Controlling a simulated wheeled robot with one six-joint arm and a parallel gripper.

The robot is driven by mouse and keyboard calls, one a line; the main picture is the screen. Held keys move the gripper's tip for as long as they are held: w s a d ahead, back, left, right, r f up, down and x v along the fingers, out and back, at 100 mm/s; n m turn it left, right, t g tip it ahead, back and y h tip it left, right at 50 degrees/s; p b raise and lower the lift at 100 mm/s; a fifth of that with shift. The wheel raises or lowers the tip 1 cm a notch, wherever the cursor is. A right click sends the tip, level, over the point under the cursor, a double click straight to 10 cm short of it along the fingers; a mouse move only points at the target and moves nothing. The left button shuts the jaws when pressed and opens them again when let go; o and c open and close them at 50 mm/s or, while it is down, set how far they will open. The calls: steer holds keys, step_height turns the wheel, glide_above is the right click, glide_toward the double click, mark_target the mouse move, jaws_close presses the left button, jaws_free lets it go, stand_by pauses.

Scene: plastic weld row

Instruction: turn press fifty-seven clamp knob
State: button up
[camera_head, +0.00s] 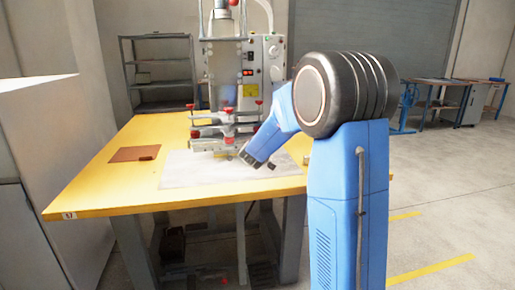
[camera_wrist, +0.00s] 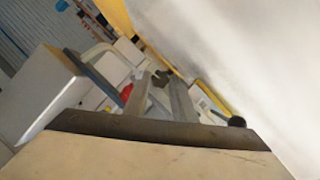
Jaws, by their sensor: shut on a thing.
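The press (camera_head: 247,70) stands at the back of the yellow table, with a clamp fixture (camera_head: 222,128) carrying several red knobs at its front. My gripper (camera_head: 244,157) reaches in from the right, low at the fixture's front right; its fingertips are small and partly hidden there. In the wrist view, my two grey fingers (camera_wrist: 160,88) are shut on a dark, lobed clamp knob (camera_wrist: 160,76) at their tips. A red knob (camera_wrist: 126,90) shows beside the left finger, apart from the grip. The held knob's turn angle cannot be read.
The yellow table (camera_head: 110,190) carries a pale grey mat (camera_head: 205,171) under my gripper and a brown pad (camera_head: 128,154) with a small dark item at left. A white cabinet (camera_head: 45,130) stands left of the table. A grey shelf (camera_head: 160,75) is behind.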

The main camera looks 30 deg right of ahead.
steer(key=n+h, duration=0.2)
steer(key=n, duration=0.3)
steer(key=shift+w+a+f+t+h, duration=0.1)
steer(key=shift+a+f+t+h, duration=0.15)
steer(key=shift+t+h, duration=0.15)
stand_by(0.5)
steer(key=o, duration=1.1)
steer(key=shift+c, duration=0.2)
steer(key=v, duration=1.7)
steer(key=shift+a, duration=0.2)
